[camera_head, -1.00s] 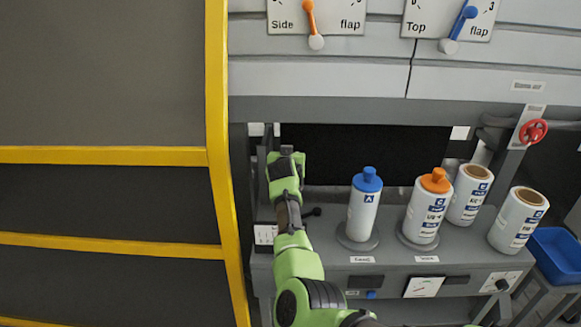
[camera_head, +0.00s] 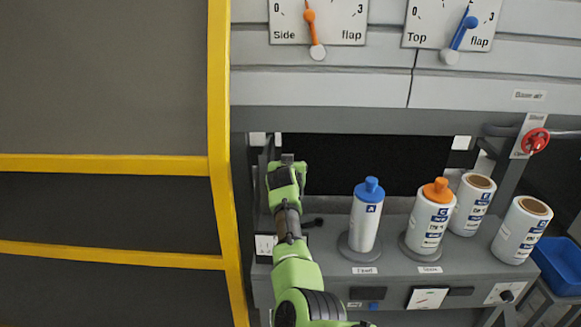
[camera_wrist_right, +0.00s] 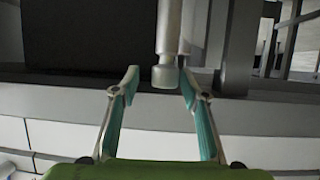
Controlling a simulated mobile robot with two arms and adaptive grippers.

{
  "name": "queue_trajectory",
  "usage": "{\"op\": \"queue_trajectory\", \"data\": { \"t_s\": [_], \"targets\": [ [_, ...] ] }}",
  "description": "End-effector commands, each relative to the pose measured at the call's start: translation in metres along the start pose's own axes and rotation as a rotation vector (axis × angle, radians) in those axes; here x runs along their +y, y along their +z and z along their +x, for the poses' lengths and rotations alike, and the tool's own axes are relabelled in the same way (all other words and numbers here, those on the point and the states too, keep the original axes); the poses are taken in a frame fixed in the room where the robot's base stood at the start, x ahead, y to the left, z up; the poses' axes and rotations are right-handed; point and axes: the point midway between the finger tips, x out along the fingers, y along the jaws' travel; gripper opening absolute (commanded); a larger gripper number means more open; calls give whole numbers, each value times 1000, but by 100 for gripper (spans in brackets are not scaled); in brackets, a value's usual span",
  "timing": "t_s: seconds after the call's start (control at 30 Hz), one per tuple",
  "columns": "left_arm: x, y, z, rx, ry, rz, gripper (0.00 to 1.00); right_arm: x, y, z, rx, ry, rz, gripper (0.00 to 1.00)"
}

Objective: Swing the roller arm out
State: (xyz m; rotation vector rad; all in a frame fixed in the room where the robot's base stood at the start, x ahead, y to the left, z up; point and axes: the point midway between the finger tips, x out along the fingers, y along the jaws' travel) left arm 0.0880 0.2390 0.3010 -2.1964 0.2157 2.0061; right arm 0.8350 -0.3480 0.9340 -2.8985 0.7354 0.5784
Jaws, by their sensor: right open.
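My right gripper (camera_head: 287,165) is at the left side of the machine in the head view, in front of the dark opening; its fingers are mostly hidden there. In the right wrist view the right gripper (camera_wrist_right: 159,85) is open. A pale grey rod with a rounded end cap (camera_wrist_right: 168,30) reaches down between its fingertips, with gaps at both sides. I cannot tell for sure whether this rod is the roller arm. My left gripper is not in view.
A blue-capped bottle (camera_head: 364,222) and an orange-capped bottle (camera_head: 430,222) stand on the machine's shelf, with two rolls (camera_head: 520,232) to their right. A red handwheel (camera_head: 535,141) is at the right. A yellow frame (camera_head: 219,130) stands close left of my arm.

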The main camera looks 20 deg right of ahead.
Motion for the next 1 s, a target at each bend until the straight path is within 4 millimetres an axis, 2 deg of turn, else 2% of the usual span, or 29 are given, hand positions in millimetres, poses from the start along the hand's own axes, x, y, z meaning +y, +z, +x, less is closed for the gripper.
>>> {"op": "queue_trajectory", "data": {
  "t_s": [0.17, 0.43, 0.6, 1.0],
  "targets": [
    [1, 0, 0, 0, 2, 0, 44, 0, -21, -8, 5, 0, 2, 41],
    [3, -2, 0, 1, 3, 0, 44, -1, -69, -28, 5, -1, 1, 41],
    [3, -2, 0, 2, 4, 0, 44, -1, -87, -36, 3, -1, 0, 41],
    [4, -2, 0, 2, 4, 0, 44, -1, -92, -38, 1, -1, 0, 41]
  ]
}}
